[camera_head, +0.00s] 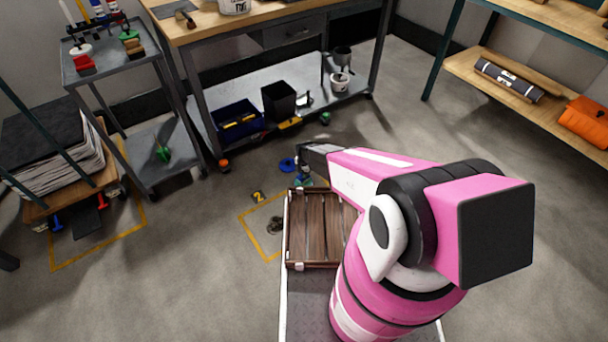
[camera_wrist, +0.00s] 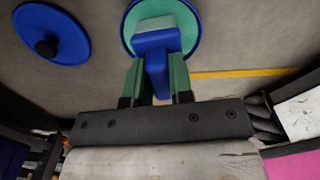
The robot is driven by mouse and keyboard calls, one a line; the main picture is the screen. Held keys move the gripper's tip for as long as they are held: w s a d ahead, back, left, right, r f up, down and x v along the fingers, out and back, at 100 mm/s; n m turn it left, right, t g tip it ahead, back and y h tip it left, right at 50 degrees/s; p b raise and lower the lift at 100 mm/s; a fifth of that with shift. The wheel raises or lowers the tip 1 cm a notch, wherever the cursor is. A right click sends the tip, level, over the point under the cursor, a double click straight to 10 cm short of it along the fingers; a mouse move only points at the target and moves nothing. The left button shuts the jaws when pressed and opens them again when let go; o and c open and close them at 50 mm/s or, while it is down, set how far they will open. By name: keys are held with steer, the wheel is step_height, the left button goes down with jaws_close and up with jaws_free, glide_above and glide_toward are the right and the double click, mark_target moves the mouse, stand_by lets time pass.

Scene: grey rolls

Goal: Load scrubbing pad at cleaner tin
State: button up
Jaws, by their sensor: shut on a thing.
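My gripper (camera_wrist: 157,78) has green fingers and is shut on a blue block with a pale green layer, which looks like the scrubbing pad (camera_wrist: 156,50). The pad overlaps a round green shape with a blue rim, which looks like the open cleaner tin (camera_wrist: 193,22). I cannot tell whether the pad is inside the tin or just above it. A blue disc with a black knob, seemingly the tin's lid (camera_wrist: 52,33), lies on the floor to the left. The lid also shows in the head view (camera_head: 287,164); my arm partly hides the gripper there.
A brown slatted wooden crate (camera_head: 318,230) sits in front of my arm. A yellow floor marking (camera_head: 247,228) with a number 2 plate (camera_head: 258,197) lies left of it. A workbench (camera_head: 215,24) with a lower shelf stands behind. Open floor lies to the right.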

steer(key=shift+r, duration=3.1)
